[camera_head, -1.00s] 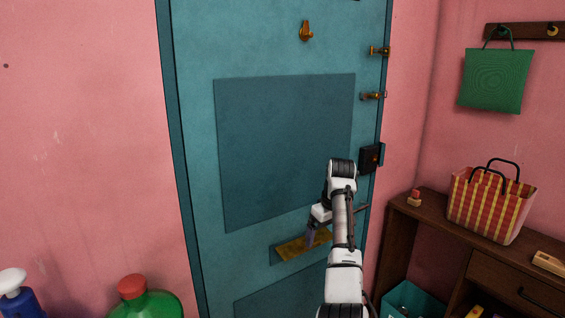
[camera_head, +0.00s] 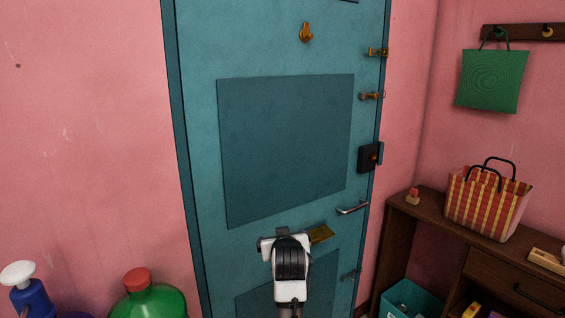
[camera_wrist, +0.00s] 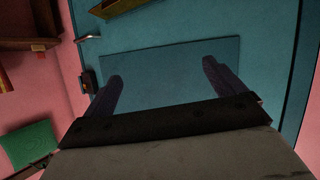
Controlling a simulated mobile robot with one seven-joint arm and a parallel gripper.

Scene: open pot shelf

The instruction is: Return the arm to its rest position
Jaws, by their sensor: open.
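My arm (camera_head: 290,262) shows low in the middle of the head view, folded in front of the lower part of a blue-green door (camera_head: 290,150). Its upper links hide the gripper there. In the wrist view my gripper (camera_wrist: 162,72) has its two dark fingers spread wide apart with nothing between them. The door panel (camera_wrist: 180,60) shows behind the fingers. The door looks closed. Its silver handle (camera_head: 352,209) is clear of my arm, and it also shows in the wrist view (camera_wrist: 88,38).
A dark wooden cabinet (camera_head: 425,214) stands at the right with a striped bag (camera_head: 487,203) on top. A green bag (camera_head: 491,80) hangs above. A brass mail slot (camera_head: 321,234) is just behind my arm. A green bottle (camera_head: 148,303) and a blue bottle (camera_head: 32,298) stand at lower left.

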